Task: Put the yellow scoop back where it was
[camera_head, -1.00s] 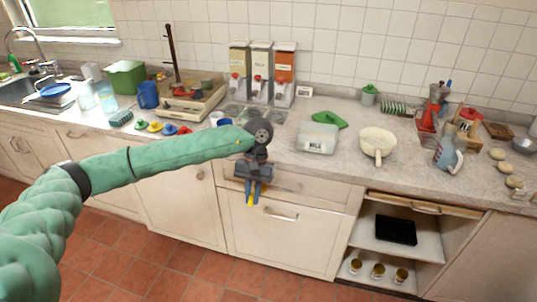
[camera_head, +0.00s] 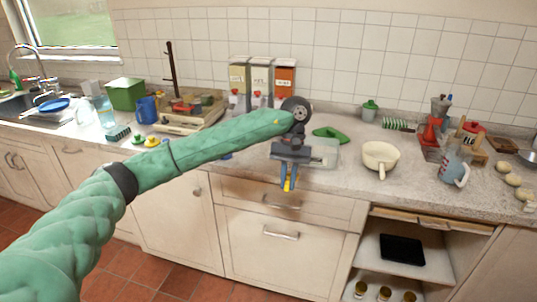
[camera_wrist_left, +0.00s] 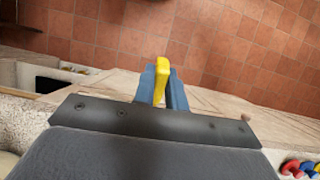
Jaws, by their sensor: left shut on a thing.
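My left gripper (camera_head: 289,183) is shut on the yellow scoop (camera_head: 288,186). It holds the scoop pointing down in front of the counter's front edge, over the upper drawer in the head view. In the left wrist view the yellow scoop (camera_wrist_left: 162,72) stands out between the blue fingers (camera_wrist_left: 161,90), with the floor beyond it. Most of the scoop is hidden by the fingers. My right gripper is not in view.
Three dispensers (camera_head: 262,80) stand at the wall, partly behind my arm. A clear container (camera_head: 320,157) sits behind the gripper, near a green object (camera_head: 330,134). A cream pan (camera_head: 380,157) is to the right. An open cabinet (camera_head: 383,225) is below right.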

